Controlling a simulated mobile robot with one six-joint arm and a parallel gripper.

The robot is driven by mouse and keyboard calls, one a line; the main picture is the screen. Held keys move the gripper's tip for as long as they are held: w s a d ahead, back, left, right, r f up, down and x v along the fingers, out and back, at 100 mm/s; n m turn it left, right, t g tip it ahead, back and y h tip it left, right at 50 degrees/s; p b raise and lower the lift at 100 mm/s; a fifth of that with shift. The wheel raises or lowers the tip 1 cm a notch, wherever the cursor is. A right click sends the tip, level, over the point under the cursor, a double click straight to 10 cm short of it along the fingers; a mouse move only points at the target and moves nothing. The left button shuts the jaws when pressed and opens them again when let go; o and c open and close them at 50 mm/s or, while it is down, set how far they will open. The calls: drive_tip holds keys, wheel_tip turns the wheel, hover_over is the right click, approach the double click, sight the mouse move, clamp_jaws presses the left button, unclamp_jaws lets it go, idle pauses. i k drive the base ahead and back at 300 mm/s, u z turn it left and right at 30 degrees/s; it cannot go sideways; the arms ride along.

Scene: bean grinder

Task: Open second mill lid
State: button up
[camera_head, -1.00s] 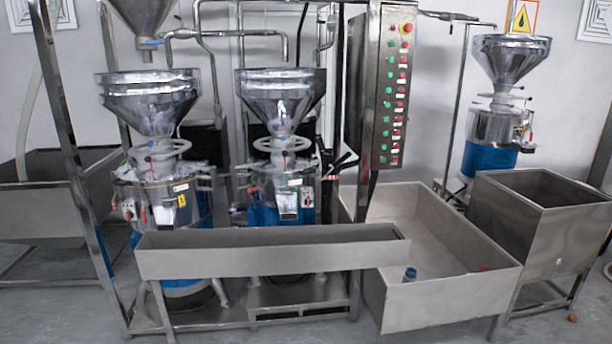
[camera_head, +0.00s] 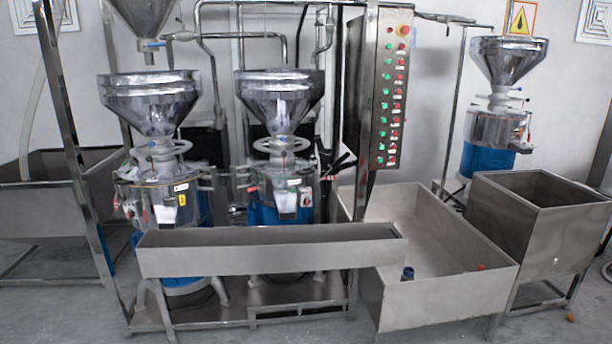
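Three mills show in the head view, each with a steel funnel hopper on top and a blue lower body. One mill (camera_head: 165,195) stands at the left. Another mill (camera_head: 283,190) stands in the middle, behind the long trough. A third mill (camera_head: 492,140) stands apart at the far right. The left and middle mills have round steel housings with small clamps and a white outlet on the front. I cannot tell which part is the lid, or whether any lid is open. My gripper and arm are not in view.
A long steel trough (camera_head: 270,258) runs in front of the left and middle mills. A large steel basin (camera_head: 440,300) holds a small blue item (camera_head: 408,273). A steel bin (camera_head: 538,225) stands at the right. A control panel (camera_head: 390,90) rises behind. Grey floor shows in front.

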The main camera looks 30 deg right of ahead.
sight(280, 99)
drive_tip(key=z, duration=0.05)
drive_tip(key=i, duration=1)
drive_tip(key=u, duration=0.05)
